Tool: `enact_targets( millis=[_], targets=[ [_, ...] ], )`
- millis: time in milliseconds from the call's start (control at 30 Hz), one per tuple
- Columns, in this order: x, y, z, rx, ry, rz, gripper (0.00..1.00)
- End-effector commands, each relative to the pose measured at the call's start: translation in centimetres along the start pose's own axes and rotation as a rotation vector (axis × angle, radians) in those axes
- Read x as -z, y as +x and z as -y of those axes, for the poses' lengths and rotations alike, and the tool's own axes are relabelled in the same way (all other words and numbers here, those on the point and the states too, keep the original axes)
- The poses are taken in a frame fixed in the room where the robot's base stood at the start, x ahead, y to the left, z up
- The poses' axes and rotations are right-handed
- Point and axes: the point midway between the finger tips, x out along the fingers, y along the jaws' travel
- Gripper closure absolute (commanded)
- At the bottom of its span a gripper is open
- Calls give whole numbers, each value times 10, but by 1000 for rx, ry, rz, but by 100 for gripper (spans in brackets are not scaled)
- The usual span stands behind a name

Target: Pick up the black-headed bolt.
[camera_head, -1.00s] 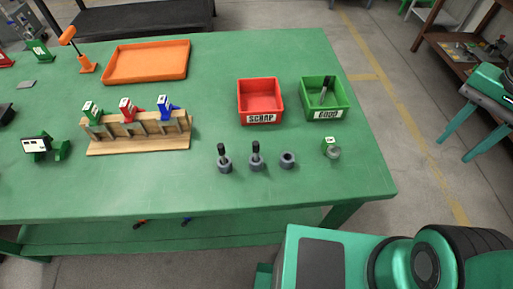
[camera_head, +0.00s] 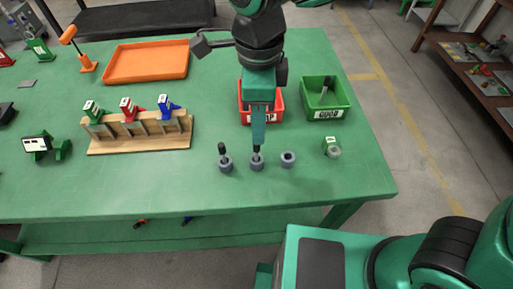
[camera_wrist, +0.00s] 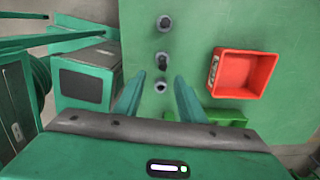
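Two dark bolts stand upright in grey round bases on the green table: the left one (camera_head: 223,154) and the middle one (camera_head: 256,151). In the wrist view they are the top one (camera_wrist: 164,22) and the middle one (camera_wrist: 162,62). My gripper (camera_head: 257,144) points down at the middle bolt and partly covers it in the head view. In the wrist view my gripper (camera_wrist: 158,80) has its two fingers apart with nothing held between them. I cannot tell whether either finger touches the bolt.
A grey collar (camera_head: 288,158) without a bolt stands to the right, with a small green-tagged part (camera_head: 332,148) further right. Behind are a red scrap bin (camera_wrist: 243,73), partly hidden by my arm, and a green bin (camera_head: 325,93) holding a dark bolt. A wooden rack (camera_head: 140,145) stands left.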

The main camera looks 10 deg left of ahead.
Motion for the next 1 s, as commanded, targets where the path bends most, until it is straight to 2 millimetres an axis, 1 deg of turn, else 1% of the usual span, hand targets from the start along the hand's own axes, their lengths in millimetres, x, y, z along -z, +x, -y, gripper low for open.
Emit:
enact_targets(
  millis=[100, 300, 400, 567, 667, 833, 1000],
  targets=[
    [-5, 11, -3, -4, 9, -3, 64],
    [-4, 40, -2, -4, 11, -2, 64],
    [-4, 51, -2, -2, 11, -1, 64],
    [-4, 59, -1, -2, 11, -1, 64],
    [-4, 69, 1, -3, 11, -2, 64],
    [-4, 94, 5, -4, 10, -3, 64],
    [-4, 107, 6, -1, 12, 0, 64]
  ],
)
